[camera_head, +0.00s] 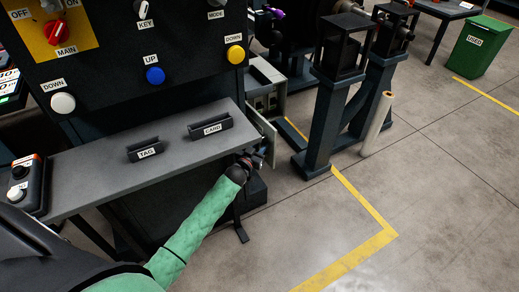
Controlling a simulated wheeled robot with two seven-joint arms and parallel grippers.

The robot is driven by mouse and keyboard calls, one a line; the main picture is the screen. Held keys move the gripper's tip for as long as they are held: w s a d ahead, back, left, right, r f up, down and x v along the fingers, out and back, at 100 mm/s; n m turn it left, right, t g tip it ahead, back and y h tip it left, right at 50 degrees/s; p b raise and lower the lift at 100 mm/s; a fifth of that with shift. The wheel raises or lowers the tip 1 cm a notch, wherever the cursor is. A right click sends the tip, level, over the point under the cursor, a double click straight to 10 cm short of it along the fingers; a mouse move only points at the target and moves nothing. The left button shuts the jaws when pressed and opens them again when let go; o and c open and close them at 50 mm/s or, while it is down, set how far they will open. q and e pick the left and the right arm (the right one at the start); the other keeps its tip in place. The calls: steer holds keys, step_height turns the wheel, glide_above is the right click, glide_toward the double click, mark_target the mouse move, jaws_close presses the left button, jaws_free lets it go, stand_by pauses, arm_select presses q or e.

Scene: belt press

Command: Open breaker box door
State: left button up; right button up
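The grey breaker box (270,97) stands low behind the right end of the console shelf. Its light grey door (262,128) stands out from the box at an angle, so it looks at least partly open, and part of the inside shows. My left gripper (259,157), at the end of the green-sleeved arm, is just below the door's lower edge. It is small and dark here, so I cannot tell whether its fingers touch the door or are shut. My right gripper is not in view.
The console shelf (92,177) with TAG and CARD holders lies just left of the arm. A dark press frame (327,110) and a pale roll (377,125) stand to the right. A green bin (477,48) is at the far right. The floor at lower right is clear.

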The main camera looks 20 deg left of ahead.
arm_select(q)
steer(key=s+d+r, duration=0.1)
steer(key=d+r, duration=0.8)
steer(key=d, duration=0.2)
steer(key=shift+s+d, duration=0.3)
steer(key=shift+s, duration=0.1)
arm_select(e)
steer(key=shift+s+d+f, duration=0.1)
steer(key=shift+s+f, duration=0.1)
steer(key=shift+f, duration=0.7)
arm_select(q)
steer(key=shift+c, duration=0.2)
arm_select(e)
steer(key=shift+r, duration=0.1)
